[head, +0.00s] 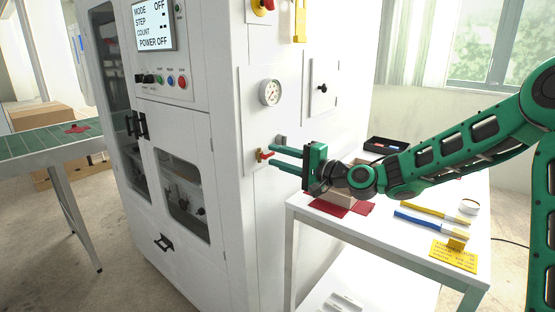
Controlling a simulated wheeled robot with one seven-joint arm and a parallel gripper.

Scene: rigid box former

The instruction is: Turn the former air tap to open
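The former air tap (264,155) is a small red handle on a brass-coloured body, mounted low on the right side panel of the white box former (225,150), below a round pressure gauge (270,92). My gripper (276,150) reaches in from the right with its two green fingers pointing at the tap. The fingers are spread apart, one higher and one lower. The tips are close to the red handle; I cannot tell whether they touch it. The screen (153,26) reads MODE OFF and POWER OFF.
A green conveyor (45,143) is at left.

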